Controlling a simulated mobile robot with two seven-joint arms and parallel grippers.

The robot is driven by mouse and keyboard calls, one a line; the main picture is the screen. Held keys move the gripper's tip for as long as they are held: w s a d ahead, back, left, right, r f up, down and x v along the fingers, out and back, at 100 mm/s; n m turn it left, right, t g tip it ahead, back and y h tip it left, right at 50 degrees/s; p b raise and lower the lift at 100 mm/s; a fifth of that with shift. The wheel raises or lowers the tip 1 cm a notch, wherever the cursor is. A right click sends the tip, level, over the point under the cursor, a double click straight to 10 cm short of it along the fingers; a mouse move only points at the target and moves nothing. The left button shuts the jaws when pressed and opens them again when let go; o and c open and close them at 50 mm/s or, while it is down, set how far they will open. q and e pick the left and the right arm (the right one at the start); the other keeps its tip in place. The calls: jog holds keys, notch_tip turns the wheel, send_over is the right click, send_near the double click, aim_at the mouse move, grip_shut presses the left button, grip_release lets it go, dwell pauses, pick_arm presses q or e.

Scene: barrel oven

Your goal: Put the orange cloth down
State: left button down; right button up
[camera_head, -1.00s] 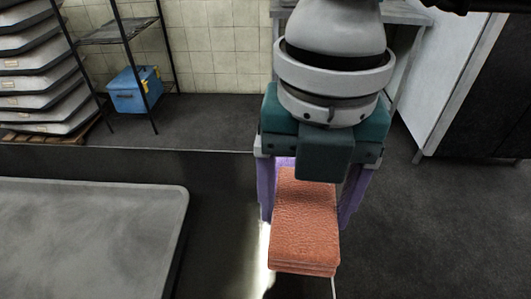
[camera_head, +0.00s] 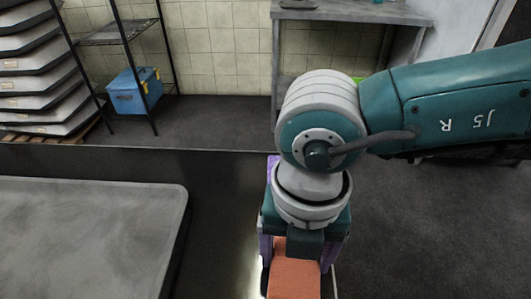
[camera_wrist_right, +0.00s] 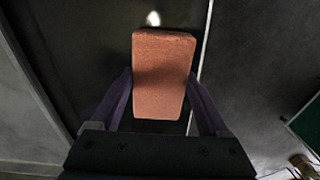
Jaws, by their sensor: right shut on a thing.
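The orange cloth (camera_head: 295,281) is a folded, thick rectangular pad at the bottom of the head view, partly cut off by the frame edge. My right gripper (camera_head: 297,262) is shut on it, with a purple finger on each side. In the right wrist view the orange cloth (camera_wrist_right: 163,75) lies between the two purple fingers of the right gripper (camera_wrist_right: 160,103), over a dark surface. I cannot tell whether the cloth touches that surface. My left gripper is not in view.
A grey tray (camera_head: 85,240) lies at the left. A blue box (camera_head: 134,91) stands by a black rack at the back. Stacked trays (camera_head: 35,70) are at the far left, and a metal table (camera_head: 350,12) stands at the back. A bright light patch shows beside the cloth.

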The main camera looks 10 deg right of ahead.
jog(key=o, duration=1.2)
jog(key=shift+f, duration=0.1)
jog(key=shift+c, duration=0.2)
